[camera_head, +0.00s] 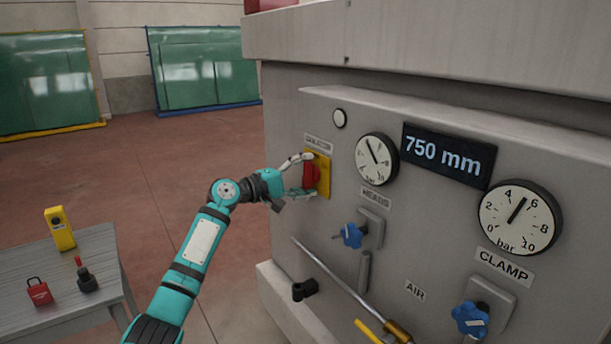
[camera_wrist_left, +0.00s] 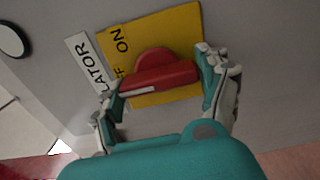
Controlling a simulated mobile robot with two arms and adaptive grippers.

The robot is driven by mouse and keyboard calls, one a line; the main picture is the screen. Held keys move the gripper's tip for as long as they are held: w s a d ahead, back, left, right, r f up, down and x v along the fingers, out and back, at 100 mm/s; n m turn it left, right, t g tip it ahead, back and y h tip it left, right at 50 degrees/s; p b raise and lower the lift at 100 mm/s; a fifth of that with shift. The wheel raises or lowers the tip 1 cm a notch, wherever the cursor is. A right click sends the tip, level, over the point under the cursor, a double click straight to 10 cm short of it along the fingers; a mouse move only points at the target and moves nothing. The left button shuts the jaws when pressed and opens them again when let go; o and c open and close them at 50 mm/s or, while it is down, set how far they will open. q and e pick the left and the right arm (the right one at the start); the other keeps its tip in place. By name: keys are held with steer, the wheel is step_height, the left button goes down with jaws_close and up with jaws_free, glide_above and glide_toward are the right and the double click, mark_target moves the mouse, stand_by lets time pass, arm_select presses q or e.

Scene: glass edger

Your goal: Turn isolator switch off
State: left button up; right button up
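The isolator switch is a red handle (camera_head: 310,172) on a yellow plate (camera_head: 323,176), mounted on the grey machine panel. In the left wrist view the red handle (camera_wrist_left: 160,77) has a white line at its left end, nearest the "FF" lettering; "ON" is farther up the yellow plate (camera_wrist_left: 185,25). My left gripper (camera_head: 298,176) is at the switch. In the left wrist view its fingers (camera_wrist_left: 162,88) are spread, one past each end of the handle. The left finger is very close to the handle; contact cannot be told. My right gripper is out of view.
Gauges (camera_head: 377,159), a "750 mm" display (camera_head: 447,154) and blue knobs (camera_head: 351,236) are right of the switch. A rod (camera_head: 335,280) juts out below. A grey table (camera_head: 70,312) with small items stands at lower left. The floor behind is clear.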

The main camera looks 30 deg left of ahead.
arm_select(q)
steer(key=o, duration=0.3)
steer(key=shift+s, duration=0.1)
steer(key=v, duration=1.2)
steer(key=shift+a+f, duration=0.1)
